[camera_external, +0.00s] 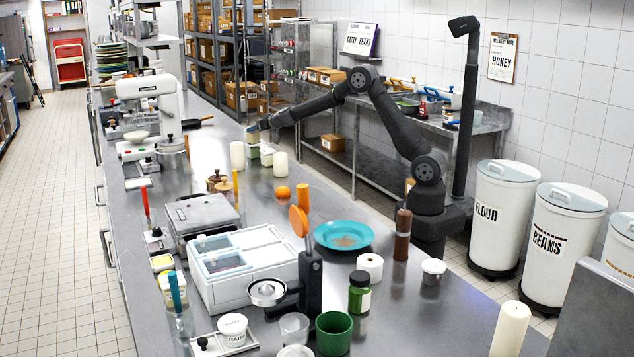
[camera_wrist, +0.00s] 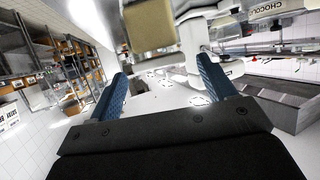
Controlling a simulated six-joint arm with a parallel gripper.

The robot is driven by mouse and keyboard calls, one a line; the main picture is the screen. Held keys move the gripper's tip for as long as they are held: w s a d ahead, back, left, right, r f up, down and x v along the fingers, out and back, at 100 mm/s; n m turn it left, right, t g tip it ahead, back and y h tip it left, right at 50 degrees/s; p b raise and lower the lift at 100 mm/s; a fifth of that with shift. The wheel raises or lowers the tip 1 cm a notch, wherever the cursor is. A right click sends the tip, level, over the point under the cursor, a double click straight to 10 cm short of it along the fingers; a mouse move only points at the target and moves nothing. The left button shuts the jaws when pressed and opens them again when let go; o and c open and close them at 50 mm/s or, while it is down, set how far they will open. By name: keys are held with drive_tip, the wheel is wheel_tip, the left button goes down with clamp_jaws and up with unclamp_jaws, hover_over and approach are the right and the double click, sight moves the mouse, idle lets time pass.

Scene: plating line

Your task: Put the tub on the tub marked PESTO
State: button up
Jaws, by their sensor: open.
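My gripper (camera_external: 253,130) is at the end of the outstretched arm, over the far part of the steel counter. Its two blue fingers stand apart in the wrist view (camera_wrist: 162,88), with nothing seen clasped between them. Two small pale tubs with green on them, a left one (camera_external: 253,151) and a right one (camera_external: 267,156), stand close together just below the gripper. Their labels are too small to read, so I cannot tell which is marked PESTO. A white tub marked RAITA (camera_external: 233,330) stands at the near end, and a plain white lidded tub (camera_external: 433,268) is at the right.
White candles (camera_external: 237,155) (camera_external: 280,163) flank the small tubs closely. An orange ball (camera_external: 282,192), orange cylinder (camera_external: 303,195) and blue plate (camera_external: 343,235) stand nearer. A beige block (camera_wrist: 148,25) shows beyond the fingers in the wrist view.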

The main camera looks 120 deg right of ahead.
drive_tip(key=v, duration=0.9)
drive_tip(key=shift+w+d, duration=0.1)
idle(0.3)
drive_tip(key=x, duration=1.2)
drive_tip(key=shift+f, duration=0.15)
drive_tip(key=shift+r, duration=0.25)
drive_tip(key=shift+f, duration=0.15)
